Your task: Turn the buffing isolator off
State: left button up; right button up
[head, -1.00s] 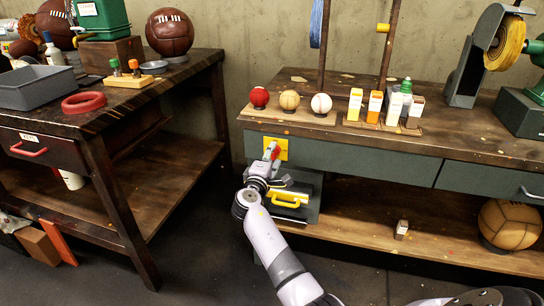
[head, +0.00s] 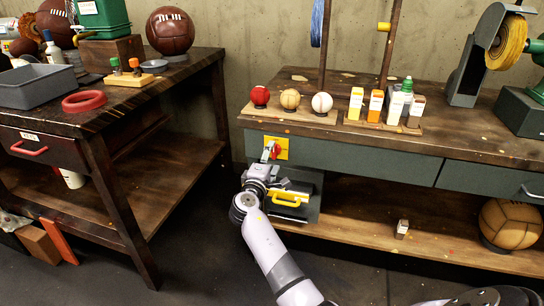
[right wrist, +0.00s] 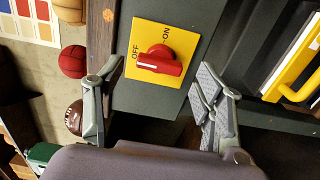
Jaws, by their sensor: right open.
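The buffing isolator is a yellow plate (head: 284,142) with a red rotary knob (head: 275,152), on the left end of the workbench's dark green front. In the right wrist view the plate (right wrist: 147,32) shows printed OFF and ON marks. The knob (right wrist: 160,62) lies crosswise there, its grip bar running left to right, nearer the OFF side at its left end. My right gripper (head: 275,168) is open just in front of the isolator. In the wrist view its fingers (right wrist: 159,78) stand either side of the knob, apart from it. My left gripper is not in view.
A yellow handle (head: 288,199) on a dark unit sits just below the isolator. Balls (head: 290,99) and small bottles stand on the bench above. A wooden table (head: 110,110) stands left. Open floor lies between them.

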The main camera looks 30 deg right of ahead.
jog(key=v, duration=1)
jog(key=shift+a, duration=0.15)
jog(key=shift+s, duration=0.1)
